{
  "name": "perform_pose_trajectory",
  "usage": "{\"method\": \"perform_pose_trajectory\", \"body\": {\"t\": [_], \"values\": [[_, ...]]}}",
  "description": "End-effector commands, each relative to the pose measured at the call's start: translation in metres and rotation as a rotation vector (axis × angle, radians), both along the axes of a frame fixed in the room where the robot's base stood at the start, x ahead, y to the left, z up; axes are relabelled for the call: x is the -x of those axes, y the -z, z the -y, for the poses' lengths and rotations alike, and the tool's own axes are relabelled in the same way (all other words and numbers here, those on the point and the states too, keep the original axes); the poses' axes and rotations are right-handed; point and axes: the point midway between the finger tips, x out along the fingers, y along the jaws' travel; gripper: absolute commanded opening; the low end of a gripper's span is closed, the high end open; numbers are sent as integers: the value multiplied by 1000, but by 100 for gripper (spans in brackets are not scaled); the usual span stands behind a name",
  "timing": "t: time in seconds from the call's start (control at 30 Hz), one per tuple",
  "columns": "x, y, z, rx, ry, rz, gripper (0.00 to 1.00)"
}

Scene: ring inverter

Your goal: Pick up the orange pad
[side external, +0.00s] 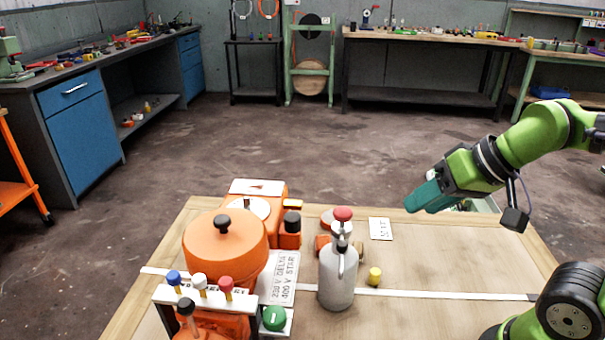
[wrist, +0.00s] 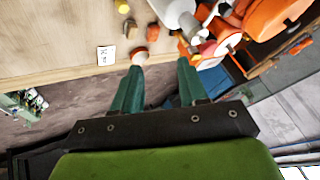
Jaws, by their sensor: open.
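A small orange block, which looks like the orange pad (side external: 322,243), lies on the wooden table, partly hidden behind a grey bottle. In the wrist view the orange pad (wrist: 153,33) lies beyond my fingertips, between their lines. A round white piece with a reddish-orange edge (wrist: 139,57) lies closer, by the left fingertip; it also shows behind the bottle in the side view (side external: 328,221). My gripper (side external: 412,205) has teal fingers and is above the table's far right part, apart from the pad. In the wrist view my gripper (wrist: 161,62) is open and empty.
The grey bottle (side external: 337,275) with a red top stands in front of the pad. A large orange motor (side external: 225,250) and a switch panel stand left. A yellow knob (side external: 375,276) and white card (side external: 380,229) lie right. The table's right part (side external: 450,260) is mostly clear.

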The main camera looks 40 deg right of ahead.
Motion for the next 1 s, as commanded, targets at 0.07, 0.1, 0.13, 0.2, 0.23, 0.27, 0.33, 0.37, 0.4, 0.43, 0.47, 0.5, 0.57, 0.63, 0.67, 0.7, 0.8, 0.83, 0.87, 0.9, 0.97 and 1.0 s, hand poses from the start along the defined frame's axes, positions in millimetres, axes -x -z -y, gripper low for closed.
{"method": "perform_pose_trajectory", "body": {"t": [0.07, 0.1, 0.13, 0.2, 0.23, 0.27, 0.33, 0.37, 0.4, 0.43, 0.47, 0.5, 0.57, 0.63, 0.67, 0.7, 0.8, 0.83, 0.87, 0.9, 0.97, 1.0], "values": [[0, 0, 0, 0, 0, 0, 43], [0, 0, 0, 0, 0, 0, 43], [0, 0, 0, 0, 0, 0, 43], [0, 0, 0, 0, 0, 0, 43], [0, 0, 0, 0, 0, 0, 43], [0, 0, 0, 0, 0, 0, 44], [0, 0, 0, 0, 0, 0, 55], [0, 0, 0, 0, 0, 0, 59], [0, 0, 0, 0, 0, 0, 66], [0, 0, 0, 0, 0, 0, 70], [0, 0, 0, 0, 0, 0, 72], [0, 0, 0, 0, 0, 0, 72], [0, 0, 0, 0, 0, 0, 72], [0, 0, 0, 0, 0, 0, 72], [0, 0, 0, 0, 0, 0, 72], [0, 0, 0, 0, 0, 0, 72], [-5, -3, 0, -6, 3, -18, 72], [-9, -4, -1, -9, 6, -31, 72], [-13, -6, -1, -13, 8, -46, 72], [-21, -8, -1, -18, 15, -72, 72], [-35, -12, -1, -30, 30, -121, 72], [-47, -13, -1, -34, 42, -158, 72]]}}
